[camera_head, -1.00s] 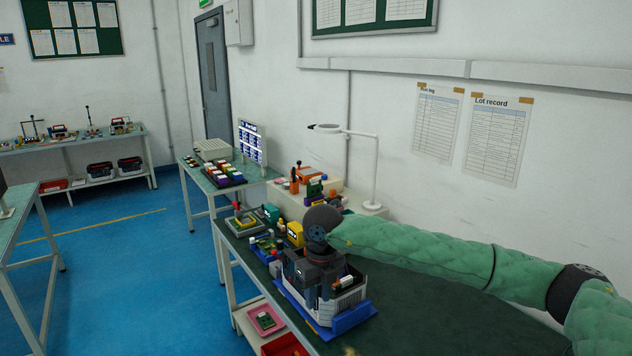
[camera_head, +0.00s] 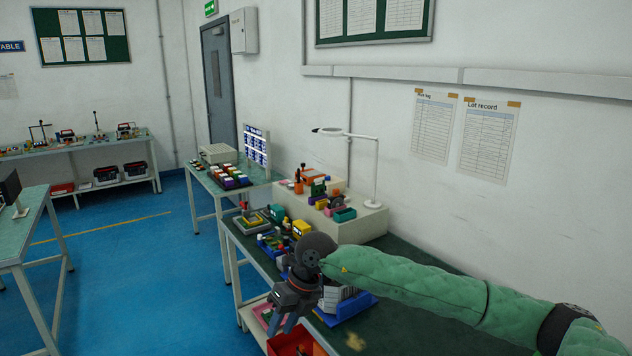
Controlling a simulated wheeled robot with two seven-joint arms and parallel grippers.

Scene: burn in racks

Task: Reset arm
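My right arm comes in from the right in a green padded sleeve. Its dark gripper (camera_head: 282,325) points down at the near left edge of the dark green bench (camera_head: 410,318). Its two fingers show apart, with nothing seen between them. Behind and to the right of the gripper, a white ribbed rack (camera_head: 338,298) stands on a blue base (camera_head: 358,306); the gripper and arm hide part of it. My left gripper is not in view.
A red bin (camera_head: 290,343) sits low beneath the gripper. Small coloured parts, a yellow block (camera_head: 301,228) and a white lamp (camera_head: 375,170) stand farther back. Another bench (camera_head: 207,185) holds coloured blocks. Blue floor (camera_head: 130,265) is clear to the left.

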